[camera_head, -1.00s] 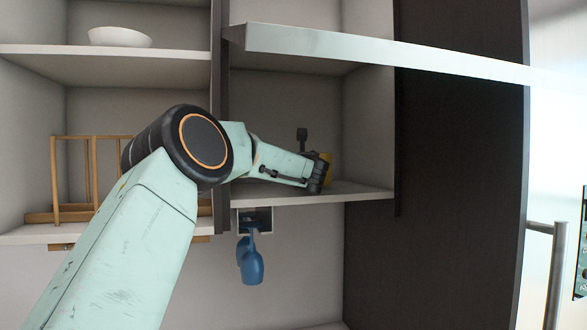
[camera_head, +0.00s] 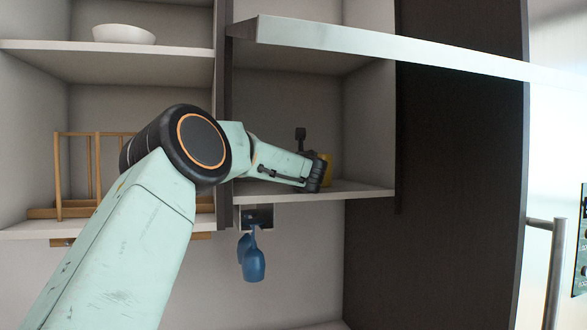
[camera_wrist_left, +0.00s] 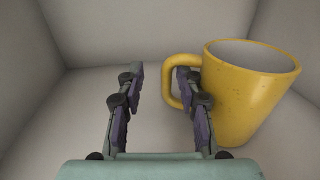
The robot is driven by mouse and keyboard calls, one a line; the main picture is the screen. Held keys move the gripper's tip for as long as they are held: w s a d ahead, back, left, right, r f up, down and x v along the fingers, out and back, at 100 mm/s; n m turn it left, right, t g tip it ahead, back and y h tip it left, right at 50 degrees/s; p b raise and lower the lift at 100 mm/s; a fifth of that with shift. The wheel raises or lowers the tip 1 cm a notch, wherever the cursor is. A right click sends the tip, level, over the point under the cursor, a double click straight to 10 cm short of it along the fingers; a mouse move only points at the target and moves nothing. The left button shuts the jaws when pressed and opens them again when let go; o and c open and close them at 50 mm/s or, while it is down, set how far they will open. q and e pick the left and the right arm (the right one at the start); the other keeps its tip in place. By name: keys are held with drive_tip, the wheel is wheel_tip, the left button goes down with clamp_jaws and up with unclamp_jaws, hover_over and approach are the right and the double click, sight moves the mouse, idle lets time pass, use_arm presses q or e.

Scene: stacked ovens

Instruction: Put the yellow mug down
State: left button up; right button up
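The yellow mug (camera_wrist_left: 244,90) is on the right in the left wrist view, with its opening up and its handle (camera_wrist_left: 172,82) towards my left gripper (camera_wrist_left: 160,85). In the head view a strip of the mug (camera_head: 327,169) shows behind my left gripper (camera_head: 318,176), inside the lower right cupboard compartment. My left gripper is open, with an empty gap between its fingers. Its right finger overlaps the handle side of the mug; I cannot tell whether it touches. The mug appears to stand on the compartment floor (camera_head: 350,190), though its base is partly hidden. My right gripper is not in view.
A raised pale door or panel (camera_head: 400,50) crosses above the compartment. A dark divider (camera_head: 222,120) and dark side panel (camera_head: 460,150) flank it. A wooden rack (camera_head: 75,212) and white bowl (camera_head: 123,34) sit on the left shelves.

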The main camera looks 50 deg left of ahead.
use_arm(q)
drive_tip(key=shift+w+f, duration=0.15)
drive_tip(key=shift+w, duration=0.05)
drive_tip(key=shift+s+d, duration=0.15)
drive_tip(key=shift+d, duration=0.35)
drive_tip(key=v, duration=0.5)
drive_tip(key=shift+s+a, duration=0.25)
drive_tip(key=shift+s, duration=0.1)
drive_tip(key=shift+v, duration=0.8)
drive_tip(key=shift+s+d, duration=0.25)
drive_tip(key=shift+d, duration=0.05)
